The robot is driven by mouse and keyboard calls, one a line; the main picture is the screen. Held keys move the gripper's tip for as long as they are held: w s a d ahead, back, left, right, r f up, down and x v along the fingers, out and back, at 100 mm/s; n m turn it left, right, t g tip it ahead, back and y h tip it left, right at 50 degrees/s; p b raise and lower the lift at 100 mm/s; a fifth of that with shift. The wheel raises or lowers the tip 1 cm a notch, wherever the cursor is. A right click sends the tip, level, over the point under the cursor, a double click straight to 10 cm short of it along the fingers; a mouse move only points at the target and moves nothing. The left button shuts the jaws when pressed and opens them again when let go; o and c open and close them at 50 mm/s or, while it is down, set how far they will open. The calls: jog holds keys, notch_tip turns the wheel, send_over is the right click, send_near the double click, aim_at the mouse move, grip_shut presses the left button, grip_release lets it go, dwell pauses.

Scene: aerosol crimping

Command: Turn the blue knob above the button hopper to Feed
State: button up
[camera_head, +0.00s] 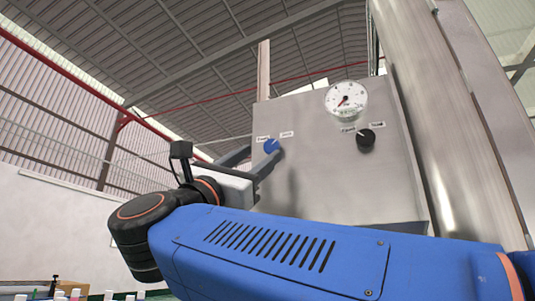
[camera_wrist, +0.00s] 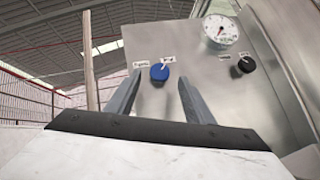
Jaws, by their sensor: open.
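The blue knob (camera_head: 271,146) is on a grey metal panel (camera_head: 310,185), with a small white label on each side of it. The label text is too small to read surely. In the wrist view the blue knob (camera_wrist: 159,73) shows between and beyond the two grey fingers of my gripper (camera_wrist: 155,85). My gripper (camera_head: 263,160) is open and empty, its fingers pointing at the panel. In the head view the fingertips lie close to the knob; I cannot tell whether they touch it. The hopper cannot be made out.
A black knob (camera_head: 366,139) with two labels sits right of the blue knob, below a round white gauge (camera_head: 346,100). A large metal column (camera_head: 420,90) stands to the right. Small items (camera_head: 70,291) show at the bottom left. Open air lies left of the panel.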

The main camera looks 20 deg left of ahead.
aim_at(271, 146)
jog(key=shift+x, duration=1.85)
jog(key=c, duration=1.1)
jog(key=shift+o, duration=0.2)
